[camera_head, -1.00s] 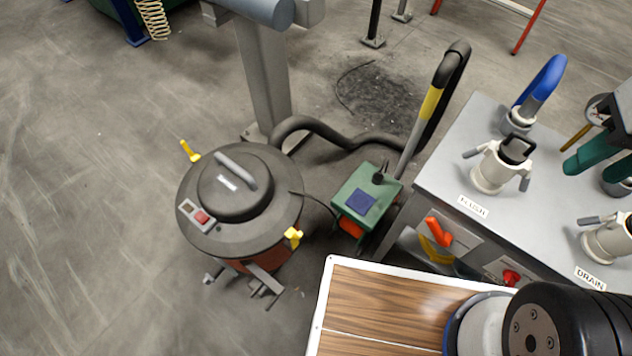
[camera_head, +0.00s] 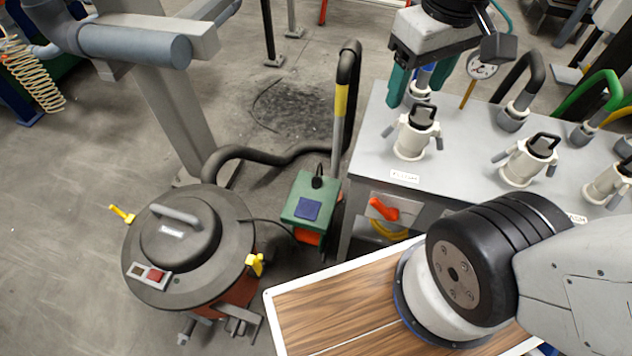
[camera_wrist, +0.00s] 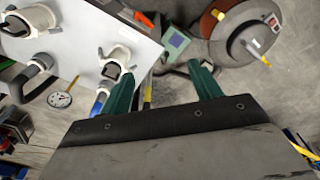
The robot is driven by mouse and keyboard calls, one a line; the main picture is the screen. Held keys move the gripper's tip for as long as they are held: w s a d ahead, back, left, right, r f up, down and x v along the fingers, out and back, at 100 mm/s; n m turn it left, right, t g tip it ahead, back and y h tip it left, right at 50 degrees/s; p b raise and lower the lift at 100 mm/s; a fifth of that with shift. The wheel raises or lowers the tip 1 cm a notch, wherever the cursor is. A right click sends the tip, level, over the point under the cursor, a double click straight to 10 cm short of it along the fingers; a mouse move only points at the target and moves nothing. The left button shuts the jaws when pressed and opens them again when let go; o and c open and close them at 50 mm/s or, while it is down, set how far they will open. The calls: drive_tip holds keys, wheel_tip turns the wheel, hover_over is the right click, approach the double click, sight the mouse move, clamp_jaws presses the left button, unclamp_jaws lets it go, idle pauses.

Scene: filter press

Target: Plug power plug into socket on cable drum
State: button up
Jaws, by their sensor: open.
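The cable drum (camera_head: 301,210) is a green box with orange below and a blue square socket lid (camera_head: 308,208). It stands on the floor left of the grey bench. A black plug (camera_head: 317,182) stands upright on its top behind the lid; whether it is seated in a socket I cannot tell. My gripper (camera_head: 416,92), with teal fingers, is open and empty above the bench's back left, well away from the drum. In the wrist view, my gripper (camera_wrist: 162,70) has its fingers spread, with the drum (camera_wrist: 172,42) beyond and between them.
A round vacuum (camera_head: 185,245) stands left of the drum, with a thin cable running towards it. A black hose (camera_head: 270,155) lies behind. The bench (camera_head: 370,150) carries white couplings (camera_head: 415,135) and hoses. A wood-topped surface (camera_head: 330,310) is in front. The floor at left is clear.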

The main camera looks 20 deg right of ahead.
drive_tip(key=w+f+n, duration=0.3)
drive_tip(key=w+n, duration=0.2)
drive_tip(key=w, duration=0.6)
drive_tip(key=n+g, duration=0.1)
drive_tip(key=n, duration=1.9)
hover_over(316, 176)
wheel_tip(316, 176, down, 56)
drive_tip(key=shift+w, duration=0.15)
drive_tip(key=shift+a+f, duration=0.1)
drive_tip(key=shift+f, duration=0.05)
drive_tip(key=shift+f, duration=1.3)
